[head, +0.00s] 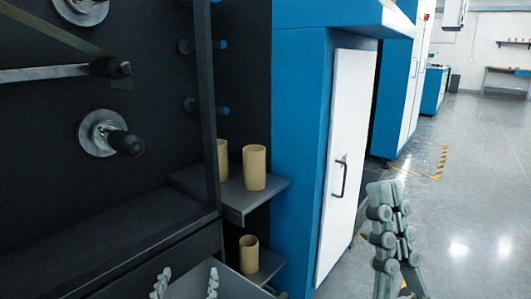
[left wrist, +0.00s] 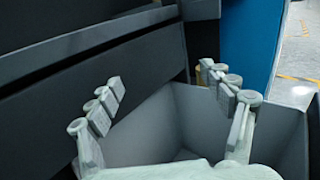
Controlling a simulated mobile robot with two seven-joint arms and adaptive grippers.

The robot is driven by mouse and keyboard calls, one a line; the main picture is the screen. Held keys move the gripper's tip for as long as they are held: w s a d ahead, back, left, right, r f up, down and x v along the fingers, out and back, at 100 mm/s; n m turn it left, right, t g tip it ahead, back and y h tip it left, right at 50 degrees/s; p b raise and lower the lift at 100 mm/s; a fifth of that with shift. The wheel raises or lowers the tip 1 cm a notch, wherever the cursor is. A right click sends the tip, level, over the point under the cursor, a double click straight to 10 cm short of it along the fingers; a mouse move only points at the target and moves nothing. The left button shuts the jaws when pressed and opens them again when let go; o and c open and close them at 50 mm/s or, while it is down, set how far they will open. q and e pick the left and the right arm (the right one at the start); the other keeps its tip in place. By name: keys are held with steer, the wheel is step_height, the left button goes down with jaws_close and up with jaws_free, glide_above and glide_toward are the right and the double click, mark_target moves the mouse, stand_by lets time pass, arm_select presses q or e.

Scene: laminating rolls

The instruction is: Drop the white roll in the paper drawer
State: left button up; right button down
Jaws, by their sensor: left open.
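The open grey drawer (head: 238,287) is at the bottom of the head view. In the left wrist view its bare walls (left wrist: 283,135) lie below and between the fingers. My left gripper (head: 185,283) is open over the drawer; its spread fingers also show in the left wrist view (left wrist: 165,110), with nothing between their tips. I cannot clearly make out a white roll; a small pale patch low in the drawer is mostly hidden behind my gripper's palm. My right gripper (head: 388,205) points up at the lower right, clear of the drawer, its fingers seen close together.
Tan rolls (head: 254,168) stand on a dark shelf, and another tan roll (head: 249,254) on a lower shelf beside the drawer. A dark machine panel with spindles (head: 125,143) rises at left. A blue cabinet with a white door (head: 345,155) stands right. The floor at right is open.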

arm_select(q)
steer(key=s, duration=1.2)
steer(key=shift+d, duration=0.2)
